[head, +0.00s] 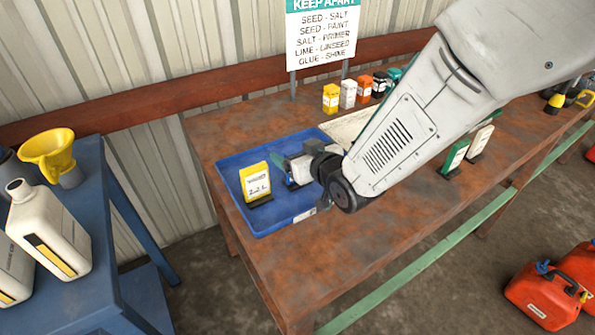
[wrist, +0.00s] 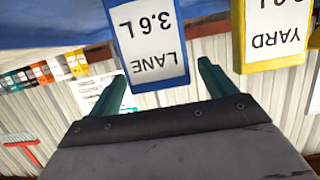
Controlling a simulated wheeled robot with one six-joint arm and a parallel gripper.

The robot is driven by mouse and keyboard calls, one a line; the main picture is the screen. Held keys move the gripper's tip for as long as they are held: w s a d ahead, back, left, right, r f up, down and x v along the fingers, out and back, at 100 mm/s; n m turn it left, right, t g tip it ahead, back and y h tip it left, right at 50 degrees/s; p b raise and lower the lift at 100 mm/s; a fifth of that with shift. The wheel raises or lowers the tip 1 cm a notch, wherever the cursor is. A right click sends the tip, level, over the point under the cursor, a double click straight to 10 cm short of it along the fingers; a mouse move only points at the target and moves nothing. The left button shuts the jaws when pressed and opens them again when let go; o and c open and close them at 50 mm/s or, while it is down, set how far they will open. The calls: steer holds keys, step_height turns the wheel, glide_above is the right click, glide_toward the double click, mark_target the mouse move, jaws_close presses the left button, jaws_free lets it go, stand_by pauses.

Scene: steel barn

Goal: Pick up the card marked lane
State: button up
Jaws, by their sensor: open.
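The lane card (wrist: 152,45) has a blue frame and a white face reading "LANE 3.6 L", upside down in the wrist view. It stands in front of my gripper (wrist: 160,72), whose two teal fingers are apart, one to each side of the card's near end. I cannot tell how deep the card sits between them. In the head view my gripper (head: 288,172) is low over the blue tray (head: 232,160), and the lane card is largely hidden there by the arm. A yellow-framed yard card (wrist: 272,32) is close to the right finger in the wrist view.
A yellow card (head: 256,184) stands in the tray, just left of my gripper. Small bottles (head: 347,93) line the bench's back edge below a sign (head: 322,35). Green and white cards (head: 455,157) stand on the right. The rusty bench top (head: 330,250) is clear in front.

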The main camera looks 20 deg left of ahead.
steer(key=shift+c, duration=0.3)
steer(key=c, duration=1.3)
steer(key=shift+r, duration=0.1)
